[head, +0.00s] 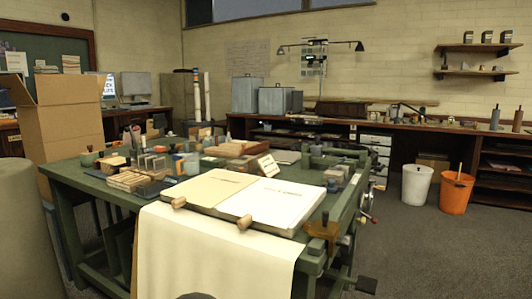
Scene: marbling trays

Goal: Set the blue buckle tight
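I cannot make out a blue buckle in the head view. The green workbench (85,187) stands ahead and carries an open book or folder (262,202) with one tan and one white side. Two wooden knobs stick out at the book's near edge. A small blue-grey item (191,163) is among the clutter behind it, too small to identify. My gripper is not in view; a dark rounded shape at the bottom edge is too cut off to identify.
A cream cloth (212,255) hangs over the bench's near side. An open cardboard box (62,120) is at the left. A white bin (417,184) and an orange bin (456,192) stand at the right. The grey floor (440,255) at the right front is clear.

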